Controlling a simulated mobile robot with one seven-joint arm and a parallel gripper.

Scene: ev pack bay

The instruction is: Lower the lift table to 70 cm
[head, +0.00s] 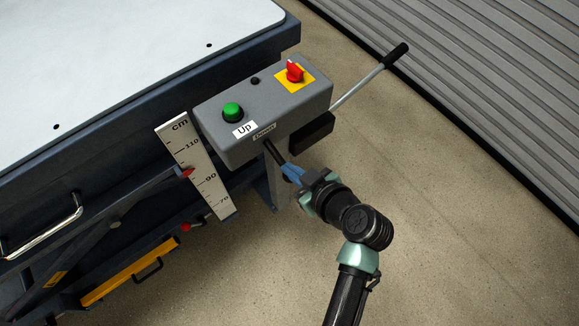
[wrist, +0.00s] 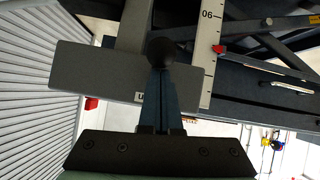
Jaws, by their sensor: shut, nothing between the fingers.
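The lift table (head: 120,62) has a white top and dark blue frame. Its upright cm scale (head: 206,178) shows 110, 90 and 70; a red pointer (head: 188,172) sits a little above the 90 mark. The pointer (wrist: 218,49) also shows in the wrist view, where the scale is upside down.
A red rotary switch (head: 294,72) on a yellow plate is on the box top. A long metal handle (head: 370,76) with a black grip sticks out behind the box. A grey ribbed shutter (head: 480,60) stands at right. The floor between is clear.

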